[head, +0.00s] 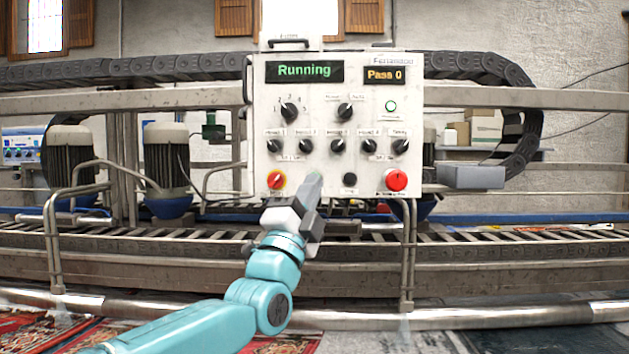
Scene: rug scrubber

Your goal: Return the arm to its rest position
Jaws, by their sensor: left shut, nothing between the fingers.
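My left arm reaches in from the bottom left of the head view, teal with a grey and white wrist. My left gripper (314,182) is shut and empty, its tip in front of the lower middle of the control panel (262,110). Whether the tip touches the panel is hard to tell. The display (304,71) reads "Running" and the smaller one (384,75) reads "Pass 0". A green-lit button (391,106) shows at the right. My right gripper is out of view.
A red button (396,180) is at the panel's lower right. Metal rails and a roller conveyor (510,247) run behind and below the panel. Motors (168,160) stand at the left. A grey box (470,177) sticks out at the right. Rugs (40,330) lie at the lower left.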

